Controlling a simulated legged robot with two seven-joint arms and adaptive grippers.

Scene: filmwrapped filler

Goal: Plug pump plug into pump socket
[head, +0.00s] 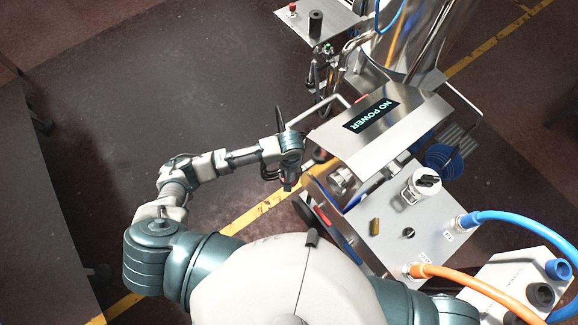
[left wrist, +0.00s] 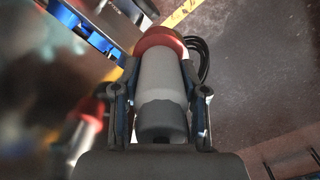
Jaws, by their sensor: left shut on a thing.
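My left gripper (head: 288,184) hangs beside the left side of the steel machine, pointing down. In the left wrist view my left gripper (left wrist: 160,95) is shut on a grey plug with a red collar, the pump plug (left wrist: 160,78), its dark rear end toward the camera. The plug's front end is hidden behind the red collar. A red part (head: 322,215) sits on the machine's near left side; I cannot tell whether it is the pump socket. My right gripper is not in view.
The steel machine (head: 350,140) shows a "NO POWER" display (head: 371,115). A blue hose (head: 510,216) and an orange hose (head: 470,281) join its lower panel (head: 385,245). A black cable (left wrist: 202,58) loops beside the plug. Open floor (head: 110,150) lies left.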

